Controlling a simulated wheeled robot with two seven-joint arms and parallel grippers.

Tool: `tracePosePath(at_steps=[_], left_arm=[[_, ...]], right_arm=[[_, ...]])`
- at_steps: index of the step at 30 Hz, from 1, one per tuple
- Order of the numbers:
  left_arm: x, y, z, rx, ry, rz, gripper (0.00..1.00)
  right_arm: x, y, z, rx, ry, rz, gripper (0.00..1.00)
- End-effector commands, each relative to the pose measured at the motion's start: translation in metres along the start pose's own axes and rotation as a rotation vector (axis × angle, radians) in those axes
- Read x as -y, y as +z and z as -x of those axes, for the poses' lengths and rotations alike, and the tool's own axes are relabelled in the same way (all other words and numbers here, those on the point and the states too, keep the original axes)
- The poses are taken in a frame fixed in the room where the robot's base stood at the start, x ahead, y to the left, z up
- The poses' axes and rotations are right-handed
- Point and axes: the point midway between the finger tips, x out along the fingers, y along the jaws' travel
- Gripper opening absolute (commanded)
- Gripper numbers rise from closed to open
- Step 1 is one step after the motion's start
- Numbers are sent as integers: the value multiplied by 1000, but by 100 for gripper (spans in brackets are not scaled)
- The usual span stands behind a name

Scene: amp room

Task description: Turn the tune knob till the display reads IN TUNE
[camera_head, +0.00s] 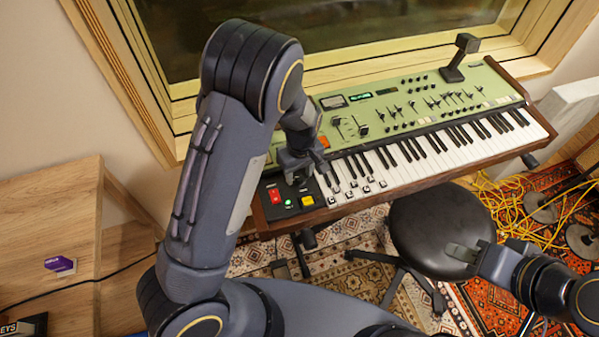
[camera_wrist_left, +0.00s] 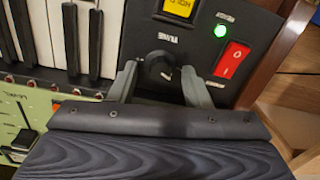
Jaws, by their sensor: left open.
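The black tune knob (camera_wrist_left: 158,66) shows in the left wrist view on the black panel at the end of the keyboard. My left gripper (camera_wrist_left: 160,72) is open, with one finger on each side of the knob; I cannot tell whether either touches it. In the head view my left gripper (camera_head: 303,166) is over the left end of the green synthesizer (camera_head: 405,118) and hides the knob. A small display (camera_head: 360,97) glows green, too small to read. My right gripper (camera_head: 466,253) is at the lower right, away from the synthesizer; its jaw gap is unclear.
Beside the knob are a red rocker switch (camera_wrist_left: 231,60), a lit green lamp (camera_wrist_left: 220,31) and a yellow button (camera_wrist_left: 180,8). White and black keys (camera_head: 440,150) lie alongside. A round black stool (camera_head: 435,225) stands in front. A wooden cabinet (camera_head: 50,210) is at left.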

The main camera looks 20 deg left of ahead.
Motion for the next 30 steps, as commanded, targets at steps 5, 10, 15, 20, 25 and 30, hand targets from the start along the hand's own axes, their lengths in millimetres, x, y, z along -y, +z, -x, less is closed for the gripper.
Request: tracePosePath(at_steps=[5, 10, 15, 20, 25, 30], left_arm=[[-1, 0, 28, -2, 6, 0, 44], [-1, 0, 56, -2, 6, -1, 44], [0, 0, 72, -1, 2, 0, 44], [0, 0, 75, -1, 1, 1, 44], [0, 0, 74, -1, 1, 0, 44], [0, 0, 74, -1, 1, 0, 44]], right_arm=[[0, 0, 0, 0, 0, 0, 36], [0, 0, 0, 0, 0, 0, 36], [0, 0, 0, 0, 0, 0, 36], [0, 0, 0, 0, 0, 0, 36], [0, 0, 0, 0, 0, 0, 36], [0, 0, 0, 0, 0, 0, 36]])
